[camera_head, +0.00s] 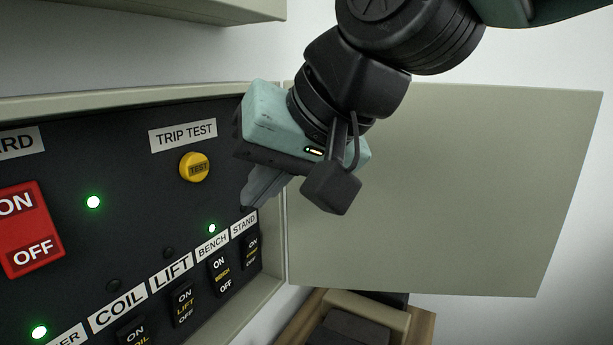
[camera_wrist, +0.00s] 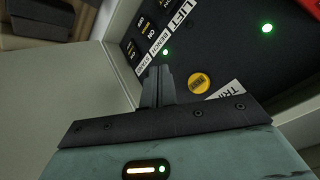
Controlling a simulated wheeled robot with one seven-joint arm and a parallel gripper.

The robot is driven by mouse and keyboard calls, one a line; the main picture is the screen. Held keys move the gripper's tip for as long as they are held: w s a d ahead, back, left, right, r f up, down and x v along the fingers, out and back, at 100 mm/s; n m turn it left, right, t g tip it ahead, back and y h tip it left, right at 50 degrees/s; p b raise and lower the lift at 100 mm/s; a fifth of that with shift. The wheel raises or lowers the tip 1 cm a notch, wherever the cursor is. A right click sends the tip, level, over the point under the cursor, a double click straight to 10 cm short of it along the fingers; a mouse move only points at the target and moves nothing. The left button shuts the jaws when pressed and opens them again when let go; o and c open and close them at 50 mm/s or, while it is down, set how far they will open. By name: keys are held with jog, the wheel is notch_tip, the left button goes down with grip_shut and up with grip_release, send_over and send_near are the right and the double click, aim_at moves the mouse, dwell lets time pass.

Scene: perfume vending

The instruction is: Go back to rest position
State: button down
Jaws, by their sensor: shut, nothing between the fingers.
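My gripper (camera_head: 252,198) is in front of the right end of a black switch panel (camera_head: 120,215). Its grey fingers are together with nothing between them. In the head view the fingertips overlap the area just above the BENCH and STAND labels, and I cannot tell whether they touch the panel. In the wrist view my gripper (camera_wrist: 157,72) points toward the same labels, with the yellow TEST button (camera_wrist: 199,81) to the right of the fingers. The TEST button (camera_head: 194,167) also shows in the head view, left of my gripper.
An open beige cabinet door (camera_head: 450,200) stands right of the panel, behind my gripper. The red ON/OFF switch (camera_head: 30,228) is at the left, and small switches COIL, LIFT (camera_head: 184,305), BENCH (camera_head: 220,273) and STAND (camera_head: 252,252) run along the bottom. Several green lights glow. A wooden item (camera_head: 420,325) is below the door.

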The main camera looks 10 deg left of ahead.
jog(key=s+d+f+n+g+h+b, duration=0.1)
jog(key=s+d+f, duration=0.4)
jog(key=d+f, duration=0.6)
jog(key=s+d+f+n+g+h+b, duration=0.1)
jog(key=s+d+f+g+h+b, duration=0.2)
jog(key=d+f, duration=0.8)
notch_tip(320, 180, down, 4)
jog(key=s+h, duration=0.2)
jog(key=shift+s+d+n+h, duration=0.3)
jog(key=shift+s+d+h, duration=0.05)
jog(key=shift+s+h, duration=0.05)
jog(key=shift+r, duration=0.15)
jog(key=w+a+r+m+t+y+b, duration=0.1)
jog(key=w+a+r+m+y, duration=0.25)
jog(key=a+r, duration=0.35)
jog(key=w+a+r+m+t+y, duration=0.2)
jog(key=w+a+r+m, duration=0.3)
jog(key=r, duration=0.4)
jog(key=a+r+m+y, duration=0.2)
jog(key=r, duration=0.7)
jog(key=a+r+m+t+y, duration=0.1)
jog(key=a+r+m+y, duration=0.1)
jog(key=r, duration=0.7)
jog(key=shift+s+a+t+y+b, duration=0.25)
jog(key=shift+a+t+y+b, duration=0.05)
jog(key=shift+a+y+b, duration=0.05)
jog(key=shift+a, duration=0.1)
